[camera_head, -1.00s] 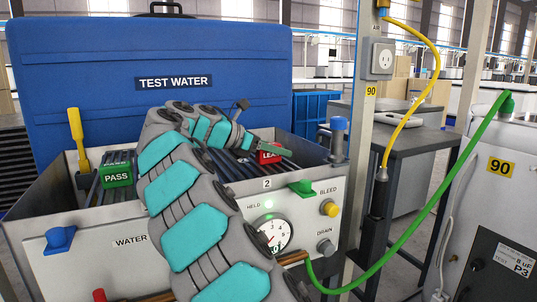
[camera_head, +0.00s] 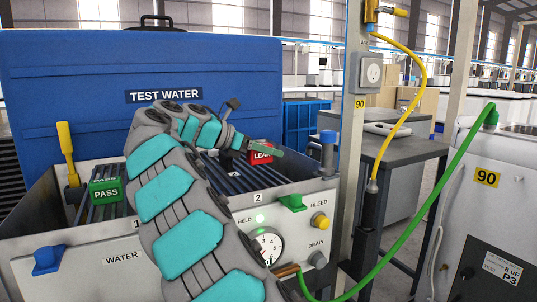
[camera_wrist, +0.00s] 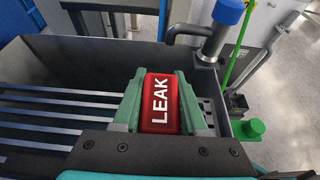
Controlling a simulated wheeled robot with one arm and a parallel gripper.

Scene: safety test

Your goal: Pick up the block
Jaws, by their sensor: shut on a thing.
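The red block marked LEAK (camera_head: 262,158) is between the fingers of my gripper (camera_head: 268,151). In the wrist view the block (camera_wrist: 158,108) sits squarely between the two green fingers of my gripper (camera_wrist: 160,80), which are shut on its sides. It appears to be held a little above the dark slats (camera_head: 235,180) of the grey tank, near its right end. A green block marked PASS (camera_head: 107,188) rests on the slats at the tank's left end. My arm hides the middle of the tank and part of its front.
The blue TEST WATER lid (camera_head: 80,90) stands behind the tank. A blue-capped pipe (camera_head: 328,150) rises at the tank's right corner. A yellow-handled tool (camera_head: 66,150) stands at the left. A green hose (camera_head: 430,200) and a post (camera_head: 350,130) are to the right.

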